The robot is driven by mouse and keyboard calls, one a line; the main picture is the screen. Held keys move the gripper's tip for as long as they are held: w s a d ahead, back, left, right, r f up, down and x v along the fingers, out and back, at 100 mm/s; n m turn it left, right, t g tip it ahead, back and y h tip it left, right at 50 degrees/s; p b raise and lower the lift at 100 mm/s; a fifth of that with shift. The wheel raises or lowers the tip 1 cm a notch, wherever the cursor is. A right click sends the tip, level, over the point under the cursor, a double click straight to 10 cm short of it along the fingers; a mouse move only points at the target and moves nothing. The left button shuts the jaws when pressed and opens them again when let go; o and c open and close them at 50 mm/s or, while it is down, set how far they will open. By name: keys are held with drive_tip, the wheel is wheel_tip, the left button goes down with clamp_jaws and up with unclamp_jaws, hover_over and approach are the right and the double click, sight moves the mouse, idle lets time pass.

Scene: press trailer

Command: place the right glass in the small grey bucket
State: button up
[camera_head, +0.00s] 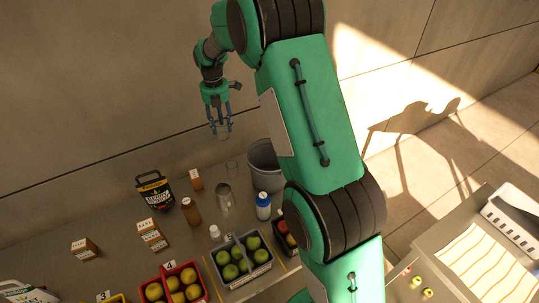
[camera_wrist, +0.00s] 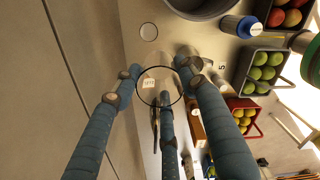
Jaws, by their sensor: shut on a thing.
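My gripper (camera_head: 219,119) is raised above the back of the table, shut on a clear glass (camera_head: 224,131). In the wrist view, my gripper's fingers (camera_wrist: 160,88) surround the glass, whose dark round rim (camera_wrist: 141,93) shows between them. The small grey bucket (camera_head: 264,156) stands on the table to the right of and below my gripper, partly behind my arm. Part of the bucket (camera_wrist: 196,13) shows at the top of the wrist view. Another clear glass (camera_head: 232,168) stands on the table just left of the bucket; it seems to show as a pale circle in the wrist view (camera_wrist: 148,32).
A metal cylinder (camera_head: 223,196), a blue-capped white bottle (camera_head: 263,206) and a brown bottle (camera_head: 190,212) stand in front of the bucket and glass. Fruit baskets (camera_head: 241,262) line the front. A wall (camera_head: 90,90) rises behind the table.

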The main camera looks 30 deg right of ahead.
drive_tip(key=s+d+f+m, duration=0.1)
drive_tip(key=s+d+m, duration=0.1)
drive_tip(key=s+d, duration=0.45)
drive_tip(key=s+d+m, duration=0.1)
drive_tip(key=s+d, duration=0.2)
drive_tip(key=d, duration=0.7)
wheel_tip(320, 180, down, 18)
drive_tip(key=shift+w+r+b, duration=0.25)
drive_tip(key=shift+b, duration=0.15)
drive_tip(key=shift+f, duration=0.1)
drive_tip(key=shift+f, duration=2.8)
drive_tip(key=shift+f+p, duration=0.4)
drive_tip(key=shift+f, duration=1.7)
drive_tip(key=shift+f, duration=0.1)
